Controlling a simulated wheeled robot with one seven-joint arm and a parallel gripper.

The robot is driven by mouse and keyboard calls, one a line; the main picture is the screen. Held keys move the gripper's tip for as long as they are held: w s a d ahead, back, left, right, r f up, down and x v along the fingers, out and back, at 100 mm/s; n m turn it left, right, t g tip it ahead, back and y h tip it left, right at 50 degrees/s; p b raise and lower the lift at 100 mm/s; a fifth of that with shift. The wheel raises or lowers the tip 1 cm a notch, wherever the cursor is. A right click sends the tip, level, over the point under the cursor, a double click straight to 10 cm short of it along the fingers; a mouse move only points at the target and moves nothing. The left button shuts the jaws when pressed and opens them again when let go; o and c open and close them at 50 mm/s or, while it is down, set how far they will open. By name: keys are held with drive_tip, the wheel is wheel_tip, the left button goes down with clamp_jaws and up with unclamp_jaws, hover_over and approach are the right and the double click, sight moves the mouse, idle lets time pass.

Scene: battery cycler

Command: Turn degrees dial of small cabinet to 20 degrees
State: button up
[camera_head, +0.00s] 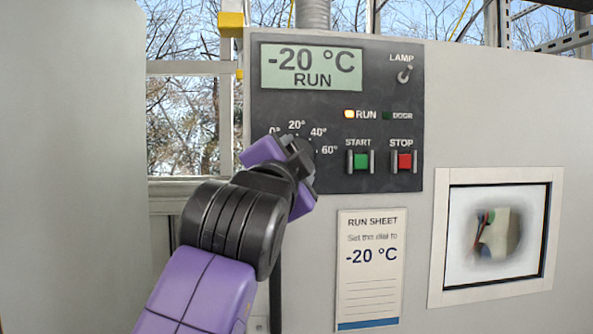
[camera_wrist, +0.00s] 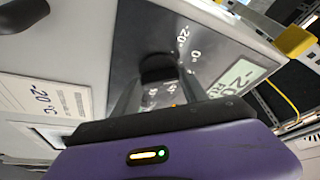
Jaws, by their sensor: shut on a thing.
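The degrees dial (camera_wrist: 157,68) is a black knob on the dark control panel (camera_head: 375,110) of the cabinet. In the head view my arm mostly covers it, and 0°, 20°, 40° and 60° show around it. My gripper (camera_head: 298,148) is at the dial. In the wrist view the fingers of my gripper (camera_wrist: 157,85) are shut on the knob, one on each side. Its pointer direction cannot be told. The display (camera_head: 311,68) reads -20 °C RUN.
The RUN light (camera_head: 349,114) glows; the DOOR light (camera_head: 387,116) is dark. Green START (camera_head: 361,161) and red STOP (camera_head: 404,161) buttons and a LAMP switch (camera_head: 404,74) are to the right. A run sheet (camera_head: 370,268) below reads "Set the dial to -20 °C". A window (camera_head: 446,240) is lower right.

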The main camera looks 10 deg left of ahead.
drive_tip(key=shift+r+m+g+h+p, duration=0.15)
drive_tip(key=shift+m+g+p, duration=0.4)
drive_tip(key=shift+m, duration=1.15)
drive_tip(key=shift+r+m+g+h+p, duration=0.1)
drive_tip(key=shift+m+g+h+p, duration=0.4)
drive_tip(key=shift+m, duration=1.2)
drive_tip(key=shift+f+y, duration=0.1)
drive_tip(key=shift+y, duration=0.15)
drive_tip(key=o, duration=1.4)
drive_tip(key=shift+a, duration=0.1)
drive_tip(key=s+b, duration=0.1)
drive_tip(key=s, duration=0.1)
drive_tip(key=s+b, duration=0.1)
drive_tip(key=s, duration=0.2)
drive_tip(key=s+b, duration=0.1)
drive_tip(key=s, duration=0.1)
drive_tip(key=shift+s+a, duration=0.35)
drive_tip(key=shift+a, duration=0.05)
